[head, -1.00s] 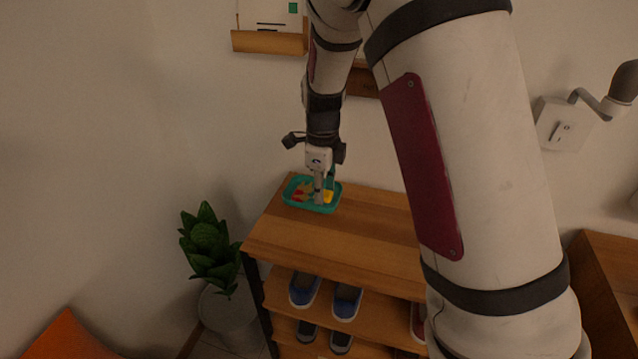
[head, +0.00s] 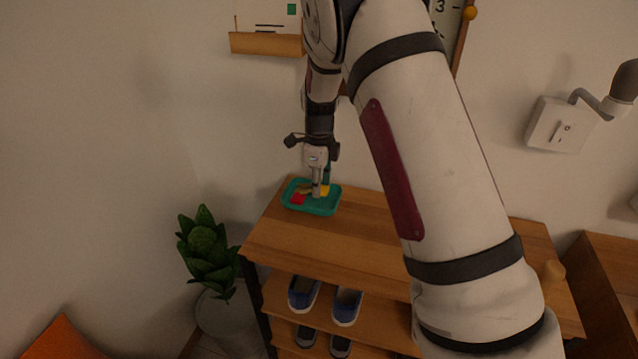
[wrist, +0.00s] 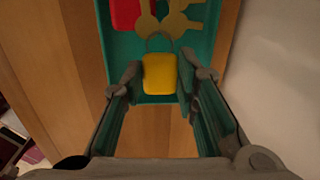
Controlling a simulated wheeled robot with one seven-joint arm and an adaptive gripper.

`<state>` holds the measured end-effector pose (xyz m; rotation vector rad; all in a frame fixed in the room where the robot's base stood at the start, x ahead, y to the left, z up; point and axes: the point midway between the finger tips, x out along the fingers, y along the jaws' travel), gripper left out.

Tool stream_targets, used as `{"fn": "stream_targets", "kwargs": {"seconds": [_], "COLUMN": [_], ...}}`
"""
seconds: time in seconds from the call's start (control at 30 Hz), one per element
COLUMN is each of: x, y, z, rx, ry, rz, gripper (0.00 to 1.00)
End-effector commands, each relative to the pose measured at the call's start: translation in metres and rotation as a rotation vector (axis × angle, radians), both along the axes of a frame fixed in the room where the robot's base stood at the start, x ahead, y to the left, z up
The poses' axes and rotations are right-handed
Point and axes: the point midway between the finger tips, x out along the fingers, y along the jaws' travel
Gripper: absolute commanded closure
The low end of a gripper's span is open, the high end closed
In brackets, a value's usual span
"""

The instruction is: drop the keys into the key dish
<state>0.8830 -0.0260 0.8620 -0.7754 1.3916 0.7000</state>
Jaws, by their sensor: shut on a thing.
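The key dish is a teal rectangular tray (head: 322,210) on the left end of the wooden shelf top. The keys show in the wrist view as gold keys (wrist: 177,24) on a ring with a yellow fob (wrist: 160,74). My gripper (wrist: 161,76) is shut on the yellow fob, with a finger on each side. In the head view my gripper (head: 317,193) points down over the dish, and the gold keys lie over the dish floor. A red piece (head: 298,199) is in the dish; I cannot tell whether it belongs to the keys. I cannot tell whether the keys touch the floor.
Blue shoes (head: 347,306) stand on the shelf below. A potted plant (head: 203,245) stands left of the unit. A wall with a small wooden ledge (head: 266,44) is behind.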

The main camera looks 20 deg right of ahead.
Motion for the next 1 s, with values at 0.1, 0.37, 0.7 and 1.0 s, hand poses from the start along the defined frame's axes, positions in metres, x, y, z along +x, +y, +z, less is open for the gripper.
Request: {"fn": "stream_targets", "kwargs": {"seconds": [0.1, 0.37, 0.7, 1.0], "x": [0.000, 0.000, 0.000, -0.002], "y": [0.000, 0.000, 0.000, 0.002], "z": [-0.001, -0.004, 0.001, 0.052], "rx": [0.000, 0.000, 0.001, 0.000], "ry": [0.000, 0.000, -0.001, -0.005], "rz": [0.000, 0.000, 0.000, 0.002], "gripper": [1.00, 0.52, 0.52, 0.52]}}
